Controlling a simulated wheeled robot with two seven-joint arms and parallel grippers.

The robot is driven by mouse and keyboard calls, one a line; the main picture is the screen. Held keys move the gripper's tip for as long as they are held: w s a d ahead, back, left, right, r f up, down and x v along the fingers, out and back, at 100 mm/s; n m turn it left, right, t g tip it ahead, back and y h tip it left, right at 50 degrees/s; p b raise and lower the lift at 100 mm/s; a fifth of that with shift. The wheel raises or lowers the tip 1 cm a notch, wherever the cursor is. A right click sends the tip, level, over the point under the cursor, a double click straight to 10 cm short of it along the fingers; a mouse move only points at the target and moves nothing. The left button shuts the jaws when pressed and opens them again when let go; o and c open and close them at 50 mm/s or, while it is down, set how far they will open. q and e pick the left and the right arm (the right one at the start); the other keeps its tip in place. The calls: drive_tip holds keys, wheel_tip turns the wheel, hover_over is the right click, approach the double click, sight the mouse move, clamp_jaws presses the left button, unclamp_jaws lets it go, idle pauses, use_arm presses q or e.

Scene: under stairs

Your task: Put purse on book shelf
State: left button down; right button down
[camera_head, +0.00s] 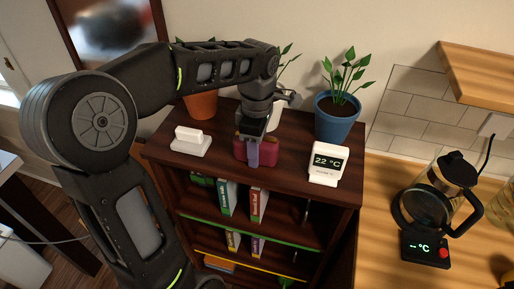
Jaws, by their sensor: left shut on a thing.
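The purse (268,151) is small and dark red with a purple strip hanging down its front. It is at the top of the dark wooden book shelf (298,184), near the middle of its top board. My left gripper (252,132) points down and is shut on the purse from above. The fingers and wrist hide part of it. I cannot tell whether the purse's underside touches the board. My right gripper is not in view.
On the shelf top stand a white thermometer display (327,163), a blue potted plant (337,117), an orange pot (201,104) and a small white device (190,141). Books (258,203) fill lower shelves. A counter with a coffee pot (437,200) is right.

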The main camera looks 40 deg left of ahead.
use_arm(q)
drive_tip(key=c, duration=0.7)
unclamp_jaws()
wheel_tip(320, 180, up, 8)
drive_tip(key=shift+f+p, duration=0.1)
drive_tip(key=shift+p, duration=0.3)
